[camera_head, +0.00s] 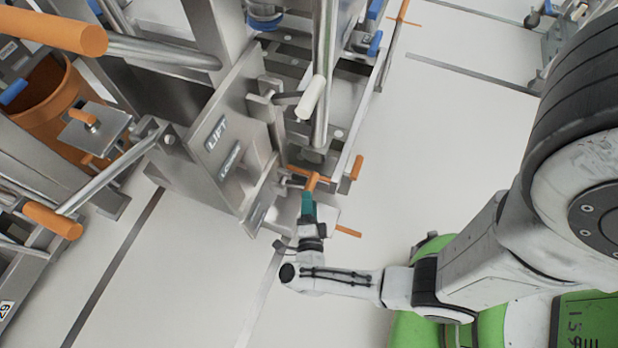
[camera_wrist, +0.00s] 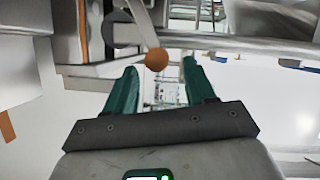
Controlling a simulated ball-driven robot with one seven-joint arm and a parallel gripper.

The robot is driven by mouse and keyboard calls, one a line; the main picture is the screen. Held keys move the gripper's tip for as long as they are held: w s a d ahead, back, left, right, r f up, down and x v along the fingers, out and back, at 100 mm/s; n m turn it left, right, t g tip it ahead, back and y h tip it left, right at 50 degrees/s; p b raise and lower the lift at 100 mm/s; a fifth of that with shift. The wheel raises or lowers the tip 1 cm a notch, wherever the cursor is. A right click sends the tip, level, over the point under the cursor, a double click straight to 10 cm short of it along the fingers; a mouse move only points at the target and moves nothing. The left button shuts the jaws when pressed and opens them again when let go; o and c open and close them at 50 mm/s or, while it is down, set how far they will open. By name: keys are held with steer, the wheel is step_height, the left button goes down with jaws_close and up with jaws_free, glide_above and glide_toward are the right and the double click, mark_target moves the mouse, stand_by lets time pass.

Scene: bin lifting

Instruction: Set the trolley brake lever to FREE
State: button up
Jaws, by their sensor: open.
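A lever with an orange end (camera_head: 312,182) stands low by the trolley, right at the tip of my gripper (camera_head: 308,197). In the wrist view the lever's round orange knob (camera_wrist: 157,59) on a grey rod shows between and just beyond the teal fingertips (camera_wrist: 160,72). The fingers are apart, and no contact with the knob can be made out. I take this as the brake lever, but no FREE marking is readable. The trolley's metal frame (camera_head: 340,180) rises behind it.
A steel post with a LIFT plate (camera_head: 215,133) and a lever with a white grip (camera_head: 310,97) stand up-left of my gripper. An orange bin (camera_head: 45,105) and orange-gripped bars (camera_head: 52,220) are at the left. Pale floor (camera_head: 440,130) at the right is clear.

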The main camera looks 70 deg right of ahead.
steer(key=v, duration=0.4)
steer(key=shift+s+a, duration=0.1)
steer(key=shift+a, duration=0.2)
stand_by(0.7)
